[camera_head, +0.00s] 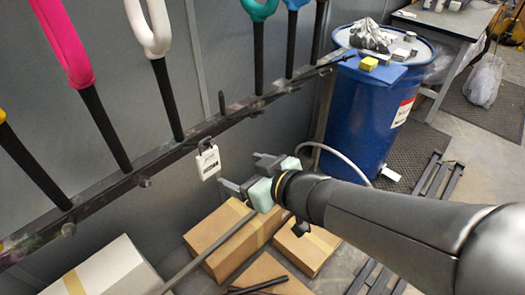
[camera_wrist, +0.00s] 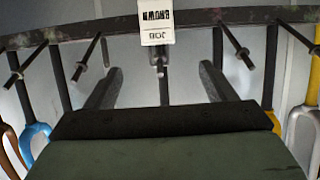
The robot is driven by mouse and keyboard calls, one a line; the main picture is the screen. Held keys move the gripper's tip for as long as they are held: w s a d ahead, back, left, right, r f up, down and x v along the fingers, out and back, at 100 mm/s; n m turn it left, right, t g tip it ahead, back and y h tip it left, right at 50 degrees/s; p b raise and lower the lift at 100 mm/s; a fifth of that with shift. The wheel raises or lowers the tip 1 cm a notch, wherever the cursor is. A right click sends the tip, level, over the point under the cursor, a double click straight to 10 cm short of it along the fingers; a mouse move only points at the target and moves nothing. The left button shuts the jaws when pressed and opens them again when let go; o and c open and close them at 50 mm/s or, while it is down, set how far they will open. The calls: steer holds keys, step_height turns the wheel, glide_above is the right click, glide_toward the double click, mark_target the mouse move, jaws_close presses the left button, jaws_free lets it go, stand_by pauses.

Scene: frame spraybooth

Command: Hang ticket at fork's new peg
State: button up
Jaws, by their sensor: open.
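A white ticket (camera_head: 208,162) with black print and a dark loop hangs at the dark rail (camera_head: 110,183), just right of the white fork's shaft (camera_head: 168,100). It also shows at the top middle of the wrist view (camera_wrist: 156,24), its print upside down. My gripper (camera_head: 247,172) is open and empty, just right of the ticket and apart from it. In the wrist view its two fingers (camera_wrist: 162,66) stand wide, with a peg between them in the picture. Several pegs (camera_head: 145,182) stick out along the rail. Which fork the task means cannot be told.
Pink (camera_head: 65,45), teal (camera_head: 259,10), blue and yellow-handled forks stand along the rail. A blue drum (camera_head: 365,115) with small items on top stands behind my arm. Cardboard boxes (camera_head: 225,235) and a white box (camera_head: 112,270) lie below on the floor.

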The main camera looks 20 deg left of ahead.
steer(key=w+d+f+m+t+h, duration=0.1)
steer(key=w+d+m+h, duration=0.25)
steer(key=d, duration=0.35)
steer(key=w+d+f+m+t+h, duration=0.1)
steer(key=w+d+f+m+h, duration=0.1)
steer(key=d+h, duration=0.35)
steer(key=w+d+f+m+t+h, duration=0.1)
steer(key=w+d+m+h, duration=0.15)
steer(key=d, duration=0.65)
steer(key=s+d+f+m+g, duration=0.2)
steer(key=s+d+g, duration=0.2)
steer(key=s, duration=0.3)
steer(key=s+d+f+m+g, duration=0.2)
steer(key=s+d+f+g, duration=0.1)
steer(key=s, duration=0.4)
steer(key=shift+d+f+m+g+h+b, duration=0.3)
steer(key=shift+d+g, duration=0.3)
steer(key=shift+d, duration=0.45)
steer(key=shift+o, duration=0.4)
steer(key=shift+s+a, duration=0.1)
steer(key=shift+s, duration=0.15)
